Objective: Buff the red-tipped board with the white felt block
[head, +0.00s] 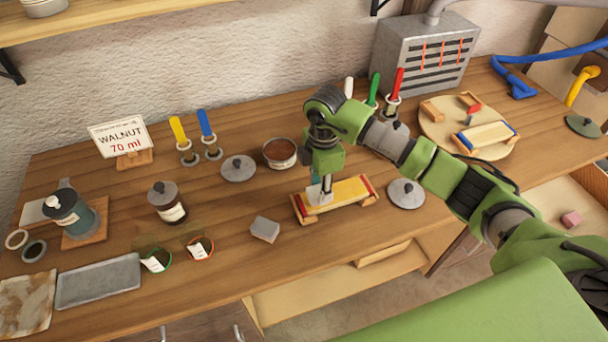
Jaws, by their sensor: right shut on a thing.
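The red-tipped board (348,190) is a pale yellow lath with red ends. It lies on wooden supports near the front middle of the bench. My right gripper (325,184) points down over the board's left part and is shut on the white felt block (317,198). The block is at the board's top face near its left end and appears to touch it; the gripper partly hides it. My left gripper is not in view.
A grey block (265,229) lies left of the board, and a grey lid (405,193) lies to its right. An open tin (280,153) stands behind. A blue-tipped board (485,136) rests on a round wooden plate (437,133) at the back right. An open drawer (545,200) is at right.

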